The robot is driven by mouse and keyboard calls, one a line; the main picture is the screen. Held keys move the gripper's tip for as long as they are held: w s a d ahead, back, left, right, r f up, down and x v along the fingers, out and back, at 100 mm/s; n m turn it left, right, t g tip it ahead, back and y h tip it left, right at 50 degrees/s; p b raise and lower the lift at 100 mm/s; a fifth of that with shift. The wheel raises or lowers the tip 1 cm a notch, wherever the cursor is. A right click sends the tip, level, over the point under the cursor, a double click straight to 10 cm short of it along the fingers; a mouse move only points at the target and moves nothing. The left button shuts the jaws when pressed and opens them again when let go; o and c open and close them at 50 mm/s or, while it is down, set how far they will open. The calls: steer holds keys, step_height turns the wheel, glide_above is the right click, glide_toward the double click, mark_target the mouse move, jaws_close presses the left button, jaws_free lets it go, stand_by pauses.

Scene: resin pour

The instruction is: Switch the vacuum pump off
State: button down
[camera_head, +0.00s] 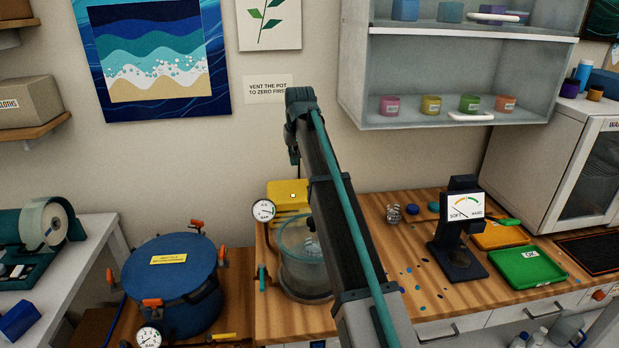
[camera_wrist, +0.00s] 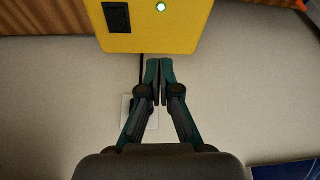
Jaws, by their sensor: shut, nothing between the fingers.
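The yellow vacuum pump (camera_head: 287,193) stands at the back left of the wooden bench, partly hidden behind my arm and the clear pot. In the wrist view the pump (camera_wrist: 178,32) fills the top middle. Its black rocker switch (camera_wrist: 117,18) is at the left of that face, and a round lamp (camera_wrist: 160,6), lit pale green, is to the right. My gripper (camera_wrist: 160,62) is shut and empty. Its fingertips show just below the pump's edge in the picture, right of the switch; I cannot tell whether they touch the pump. The switch's position is unclear.
A clear vacuum pot (camera_head: 302,262) and a round gauge (camera_head: 263,210) are close to the pump. A blue pressure pot (camera_head: 172,285) stands to the left. A hardness gauge (camera_head: 460,235) and a green tray (camera_head: 527,267) are on the right. A wall outlet (camera_wrist: 128,104) shows behind the fingers.

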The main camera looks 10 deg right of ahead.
steer(key=d+r+m, duration=0.1)
steer(key=d, duration=0.5)
steer(key=shift+w+d+r+h, duration=0.3)
steer(key=shift+w+d+r, duration=0.05)
steer(key=shift+d, duration=0.05)
steer(key=shift+f+p, duration=0.1)
steer(key=shift+p, duration=0.2)
steer(key=p+x, duration=0.4)
steer(key=x, duration=0.8)
steer(key=shift+s+f, duration=0.15)
steer(key=shift+f, duration=0.05)
steer(key=shift+f+p, duration=0.35)
steer(key=shift+f, duration=0.4)
